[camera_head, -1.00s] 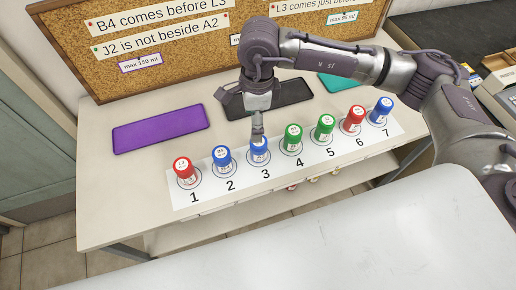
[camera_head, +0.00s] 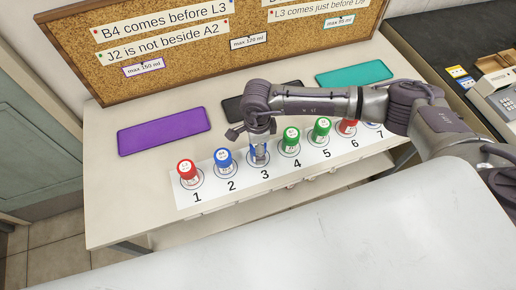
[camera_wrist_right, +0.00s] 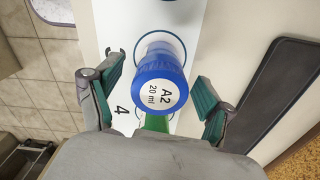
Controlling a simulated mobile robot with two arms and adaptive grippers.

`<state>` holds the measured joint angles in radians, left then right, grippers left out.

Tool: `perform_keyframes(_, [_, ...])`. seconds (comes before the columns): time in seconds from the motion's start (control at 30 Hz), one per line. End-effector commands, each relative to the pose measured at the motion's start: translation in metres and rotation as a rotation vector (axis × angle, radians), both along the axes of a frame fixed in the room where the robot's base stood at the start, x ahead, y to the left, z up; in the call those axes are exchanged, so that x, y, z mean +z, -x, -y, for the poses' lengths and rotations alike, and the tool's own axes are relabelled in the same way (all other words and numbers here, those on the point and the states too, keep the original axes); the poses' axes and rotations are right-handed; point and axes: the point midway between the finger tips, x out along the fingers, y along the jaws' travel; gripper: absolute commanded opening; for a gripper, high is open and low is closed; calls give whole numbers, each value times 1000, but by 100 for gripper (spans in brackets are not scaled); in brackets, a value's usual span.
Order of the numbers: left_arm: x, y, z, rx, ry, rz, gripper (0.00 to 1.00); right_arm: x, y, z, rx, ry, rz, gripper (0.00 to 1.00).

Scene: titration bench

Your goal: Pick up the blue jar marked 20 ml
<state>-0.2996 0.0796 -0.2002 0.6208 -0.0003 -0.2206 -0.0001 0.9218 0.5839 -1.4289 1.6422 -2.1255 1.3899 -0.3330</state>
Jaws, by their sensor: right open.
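The blue jar (camera_wrist_right: 158,76) in the right wrist view has a white lid label reading "A2 20 ml". It stands upright on the numbered strip, between the open fingers of my right gripper (camera_wrist_right: 156,100), with a gap on each side. In the head view this blue jar (camera_head: 258,153) is at place 3, partly hidden by my right gripper (camera_head: 258,138), which is over it pointing down. Another blue jar (camera_head: 223,160) stands at place 2, and a blue jar at place 7 (camera_head: 372,125) is mostly hidden by my arm. My left gripper is not in view.
A red jar (camera_head: 187,172) is at place 1, green jars at 4 (camera_head: 290,140) and 5 (camera_head: 320,130), a red jar (camera_head: 347,127) at 6. Purple (camera_head: 164,130), black (camera_head: 233,107) and teal (camera_head: 354,74) mats lie behind, before the corkboard (camera_head: 200,45).

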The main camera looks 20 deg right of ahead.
Motion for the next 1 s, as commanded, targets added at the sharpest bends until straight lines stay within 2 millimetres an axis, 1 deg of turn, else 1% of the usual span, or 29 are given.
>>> perform_keyframes(0.03, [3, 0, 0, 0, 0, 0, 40, -5, 0, 0, -1, 1, -1, 81])
perform_keyframes(0.13, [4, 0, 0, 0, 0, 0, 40, -11, 0, 0, 0, 1, 0, 81])
perform_keyframes(0.33, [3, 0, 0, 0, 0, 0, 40, -13, 0, 0, 0, 0, 1, 81])
perform_keyframes(0.37, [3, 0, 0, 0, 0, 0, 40, -13, 0, 0, 0, 0, 1, 77])
perform_keyframes(0.7, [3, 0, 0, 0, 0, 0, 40, -12, 0, 0, 0, 0, 1, 21])
perform_keyframes(0.73, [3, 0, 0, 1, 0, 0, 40, -12, 0, 0, 0, 0, 1, 19])
perform_keyframes(0.9, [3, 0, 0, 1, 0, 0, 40, -12, 0, 0, 0, -1, 2, 19])
perform_keyframes(1.0, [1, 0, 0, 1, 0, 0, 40, -7, -1, 0, 0, -1, 3, 19])
